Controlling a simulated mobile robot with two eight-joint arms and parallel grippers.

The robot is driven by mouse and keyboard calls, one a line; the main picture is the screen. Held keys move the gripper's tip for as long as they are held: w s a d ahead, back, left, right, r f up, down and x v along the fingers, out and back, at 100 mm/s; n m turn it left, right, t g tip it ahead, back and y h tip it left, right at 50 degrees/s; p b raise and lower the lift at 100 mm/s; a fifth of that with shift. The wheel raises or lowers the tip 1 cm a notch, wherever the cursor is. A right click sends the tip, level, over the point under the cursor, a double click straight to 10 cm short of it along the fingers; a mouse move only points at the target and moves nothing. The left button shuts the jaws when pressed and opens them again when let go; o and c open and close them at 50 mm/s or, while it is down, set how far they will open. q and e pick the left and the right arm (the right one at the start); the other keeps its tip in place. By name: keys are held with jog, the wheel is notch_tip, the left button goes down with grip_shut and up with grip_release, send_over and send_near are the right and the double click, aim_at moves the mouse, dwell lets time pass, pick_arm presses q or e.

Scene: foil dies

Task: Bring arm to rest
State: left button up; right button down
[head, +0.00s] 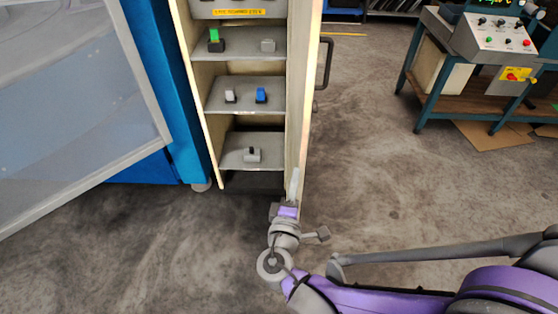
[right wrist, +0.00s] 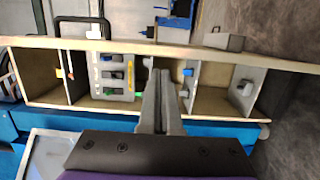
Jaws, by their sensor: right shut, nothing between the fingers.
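My right arm comes in from the lower right in the head view. Its gripper (head: 294,184) is in front of the lower right edge of an open shelf cabinet (head: 303,100). In the right wrist view its two grey fingers (right wrist: 163,100) are together and empty, over the cabinet's open front. I cannot tell whether they touch it. The shelves hold small dies: a green-topped one (head: 214,41), a grey one (head: 267,45), a white one (head: 230,96), a blue one (head: 261,95) and a grey one with a dark top (head: 252,155). My left gripper is not in view.
A blue machine (head: 160,70) with a clear panel (head: 80,110) stands left of the cabinet. A dark handle (head: 326,62) sticks out on the cabinet's right. A bench with a control panel (head: 492,38) stands at the upper right. The floor between is clear.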

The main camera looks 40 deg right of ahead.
jog(key=s+a+m+g+y+p, duration=0.2)
jog(key=a+m+y+p, duration=0.1)
jog(key=a+y+p, duration=0.2)
jog(key=s+a+m+g+y+p, duration=0.2)
jog(key=a+m+g+y+p, duration=0.1)
jog(key=a+y, duration=0.6)
jog(key=shift+a+r+m+p, duration=0.3)
jog(key=shift+a+m+p, duration=0.4)
jog(key=shift+a+p, duration=0.4)
